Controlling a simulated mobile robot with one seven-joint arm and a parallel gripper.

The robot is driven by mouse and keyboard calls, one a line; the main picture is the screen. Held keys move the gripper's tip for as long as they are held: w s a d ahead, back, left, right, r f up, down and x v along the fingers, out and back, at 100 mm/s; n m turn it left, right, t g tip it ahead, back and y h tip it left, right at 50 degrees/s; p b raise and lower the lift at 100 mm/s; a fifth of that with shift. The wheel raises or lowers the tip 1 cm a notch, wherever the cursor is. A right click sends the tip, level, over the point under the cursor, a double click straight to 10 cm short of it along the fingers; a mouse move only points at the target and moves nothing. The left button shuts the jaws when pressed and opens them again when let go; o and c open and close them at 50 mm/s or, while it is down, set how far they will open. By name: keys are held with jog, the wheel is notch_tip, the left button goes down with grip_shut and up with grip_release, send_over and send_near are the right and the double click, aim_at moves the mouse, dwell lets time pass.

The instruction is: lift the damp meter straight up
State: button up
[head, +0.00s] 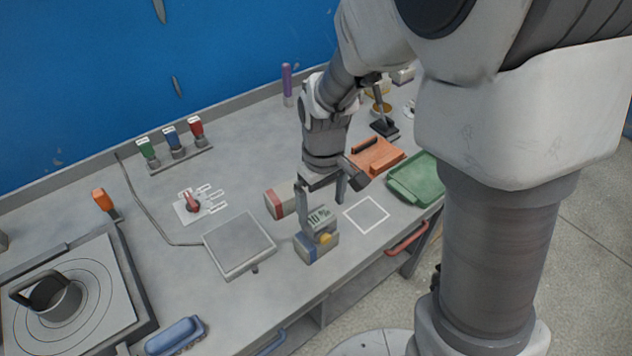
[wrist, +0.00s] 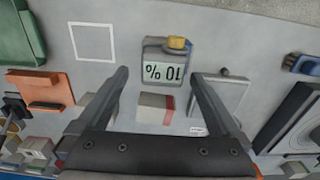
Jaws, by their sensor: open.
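The damp meter (head: 318,244) stands on the grey bench near its front edge. In the wrist view the meter (wrist: 166,66) shows upside down, centred ahead between the fingertips. My gripper (head: 321,208) is open, its fingers pointing down close to the meter. In the wrist view the two fingers of my gripper (wrist: 160,73) are spread wide with nothing held. I cannot tell whether a finger touches the meter.
A red-and-grey block (head: 279,201) lies close behind the meter. A square grey plate (head: 238,244) is to the left, and a white-outlined square (head: 366,215) is bare to the right. An orange tray (head: 376,156) and a green tray (head: 417,181) lie further right.

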aim_at(319, 216)
jog(key=f, duration=0.5)
jog(key=shift+a+f, duration=0.1)
jog(key=shift+a, duration=0.15)
grip_shut()
